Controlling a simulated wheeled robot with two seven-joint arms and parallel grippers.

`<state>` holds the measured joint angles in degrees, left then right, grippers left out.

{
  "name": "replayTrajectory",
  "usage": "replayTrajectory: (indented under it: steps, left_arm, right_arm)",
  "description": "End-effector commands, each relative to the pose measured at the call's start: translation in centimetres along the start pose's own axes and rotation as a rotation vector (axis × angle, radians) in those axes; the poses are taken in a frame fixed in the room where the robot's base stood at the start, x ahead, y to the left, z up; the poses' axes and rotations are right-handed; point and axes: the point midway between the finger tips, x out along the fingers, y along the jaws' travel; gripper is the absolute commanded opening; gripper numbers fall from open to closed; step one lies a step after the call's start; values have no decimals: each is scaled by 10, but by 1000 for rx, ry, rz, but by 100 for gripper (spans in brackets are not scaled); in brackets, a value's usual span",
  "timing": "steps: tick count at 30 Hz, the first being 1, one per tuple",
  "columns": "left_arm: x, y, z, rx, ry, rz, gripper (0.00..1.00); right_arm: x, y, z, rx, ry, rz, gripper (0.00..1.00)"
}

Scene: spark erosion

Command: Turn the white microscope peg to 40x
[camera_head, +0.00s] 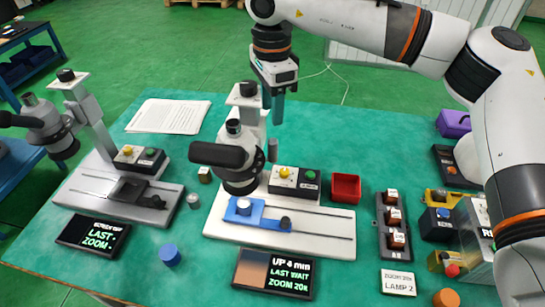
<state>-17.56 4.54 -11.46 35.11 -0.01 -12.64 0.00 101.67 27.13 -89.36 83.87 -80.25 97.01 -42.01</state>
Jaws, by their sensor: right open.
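The white microscope (251,130) stands at the middle of the table on a white base plate (320,228), with a black eyepiece (219,155) pointing left. A small grey peg (272,150) shows at the right side of its head; its setting is too small to read. My right gripper (272,102) points down from above, open and empty, behind and right of the microscope column. It appears apart from the peg. My left gripper is not in view.
A grey microscope (90,118) with its own display (92,234) stands left. A control box (295,180) and red tray (345,188) are right of the white microscope. A rack (392,222), a card (398,282) reading "LAMP 2" and a blue knob (170,254) lie forward.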

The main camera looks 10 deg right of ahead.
Motion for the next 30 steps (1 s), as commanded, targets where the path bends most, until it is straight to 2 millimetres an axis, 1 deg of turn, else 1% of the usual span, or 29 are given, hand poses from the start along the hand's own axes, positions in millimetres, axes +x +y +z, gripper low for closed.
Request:
replayTrajectory:
  steps: [1,5,7,15,18,21,25,30]
  left_arm:
    - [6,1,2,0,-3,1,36]
    - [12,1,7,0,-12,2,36]
    - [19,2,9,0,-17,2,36]
    - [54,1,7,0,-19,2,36]
    - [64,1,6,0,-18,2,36]
    - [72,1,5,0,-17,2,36]
    - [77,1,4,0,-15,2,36]
    - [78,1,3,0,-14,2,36]
  right_arm:
    - [6,0,0,0,0,0,43]
    - [15,0,0,0,0,0,43]
    - [25,0,0,0,-1,-1,43]
    - [81,0,0,1,0,0,43]
    - [98,0,0,1,-1,-1,43]
    - [111,0,0,1,0,0,43]
    - [121,0,0,1,0,0,43]
    - [124,0,0,2,0,0,43]
